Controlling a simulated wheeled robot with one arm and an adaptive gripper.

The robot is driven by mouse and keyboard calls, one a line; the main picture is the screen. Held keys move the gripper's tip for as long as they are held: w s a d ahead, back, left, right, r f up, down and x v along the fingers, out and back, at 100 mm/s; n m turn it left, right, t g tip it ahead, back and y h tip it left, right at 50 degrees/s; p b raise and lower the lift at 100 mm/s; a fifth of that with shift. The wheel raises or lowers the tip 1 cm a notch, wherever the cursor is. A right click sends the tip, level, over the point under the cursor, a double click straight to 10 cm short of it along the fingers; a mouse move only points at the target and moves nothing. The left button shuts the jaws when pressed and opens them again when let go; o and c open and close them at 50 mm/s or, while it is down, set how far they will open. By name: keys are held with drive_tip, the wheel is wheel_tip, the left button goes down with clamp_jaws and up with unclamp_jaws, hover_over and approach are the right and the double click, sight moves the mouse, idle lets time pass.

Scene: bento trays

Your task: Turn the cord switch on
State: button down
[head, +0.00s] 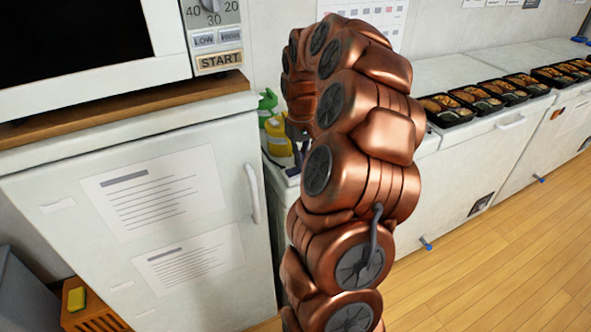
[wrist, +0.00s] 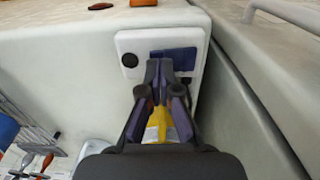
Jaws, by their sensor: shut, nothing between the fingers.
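I cannot pick out a cord switch with certainty in either view. In the wrist view, a white plate or box (wrist: 128,42) with a round black knob (wrist: 129,60) and a dark blue panel (wrist: 186,54) sits on a pale surface. My gripper (wrist: 160,66) is shut and empty, its fingertips in front of the blue panel; I cannot tell whether they touch it. A small brown object (wrist: 101,6) and an orange one (wrist: 143,3) lie at the top edge. In the head view my gripper (head: 297,140) is mostly hidden behind my copper arm.
A yellow bottle (head: 277,135) and a green one (head: 267,102) stand beside the white fridge (head: 230,200). A microwave (head: 165,40) sits above it. White chest freezers (head: 455,160) with bento trays (head: 452,108) line the right. The wooden floor (head: 500,250) is clear at lower right.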

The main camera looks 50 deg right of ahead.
drive_tip(key=shift+f+b, duration=0.3)
drive_tip(key=shift+f, duration=0.2)
drive_tip(key=shift+r, duration=0.1)
idle(0.3)
drive_tip(key=shift+r+p, duration=0.8)
drive_tip(key=shift+r, duration=2.7)
